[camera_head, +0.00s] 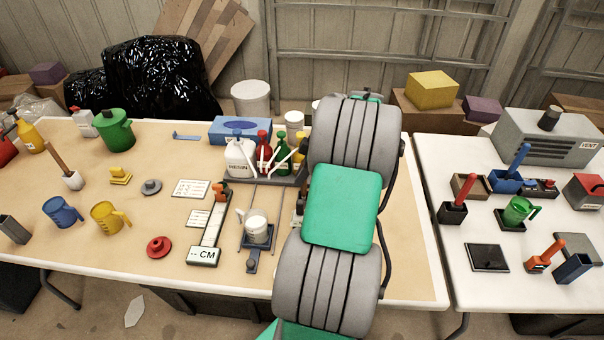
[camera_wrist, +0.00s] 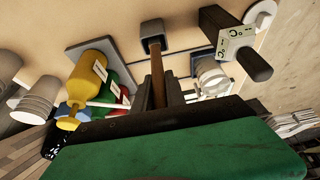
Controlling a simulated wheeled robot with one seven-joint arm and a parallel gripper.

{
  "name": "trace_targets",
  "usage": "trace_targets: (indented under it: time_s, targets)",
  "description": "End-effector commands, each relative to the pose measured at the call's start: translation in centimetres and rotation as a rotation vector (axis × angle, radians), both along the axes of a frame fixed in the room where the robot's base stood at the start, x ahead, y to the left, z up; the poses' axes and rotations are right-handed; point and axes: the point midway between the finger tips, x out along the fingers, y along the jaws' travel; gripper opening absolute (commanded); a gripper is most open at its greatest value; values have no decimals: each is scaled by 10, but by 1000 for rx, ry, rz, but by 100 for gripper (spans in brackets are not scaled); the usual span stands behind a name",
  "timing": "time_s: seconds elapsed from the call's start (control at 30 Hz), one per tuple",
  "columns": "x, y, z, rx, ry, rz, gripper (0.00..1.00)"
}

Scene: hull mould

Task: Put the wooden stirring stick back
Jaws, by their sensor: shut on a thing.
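The wooden stirring stick (camera_wrist: 157,85) is brown and shows in the wrist view between the fingers of my gripper (camera_wrist: 160,98), which is shut on it. Its far end meets the mouth of a dark grey square holder (camera_wrist: 153,30) standing on the table. I cannot tell how deep the end sits in the holder. In the head view my arm hides the gripper, and I cannot make out the stick or the holder there.
A clear cup (camera_head: 257,229) stands on a small stand, left of my arm. The CM gauge (camera_head: 204,255) is beside it. A tray (camera_head: 290,181) of bottles, including a yellow bottle (camera_wrist: 87,78), is close to my gripper. The front right tabletop (camera_head: 405,275) is clear.

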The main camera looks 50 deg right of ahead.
Motion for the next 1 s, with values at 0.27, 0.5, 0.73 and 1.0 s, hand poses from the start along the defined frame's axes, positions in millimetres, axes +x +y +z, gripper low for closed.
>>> trace_targets:
  time_s: [0.27, 0.5, 0.73, 1.0]
  targets:
    - [0, 0, 0, 1, 1, 0, 21]
    - [0, 0, 0, 0, 0, 0, 40]
    - [0, 0, 0, 0, 0, 0, 41]
    - [-11, -11, 35, -3, -2, -2, 41]
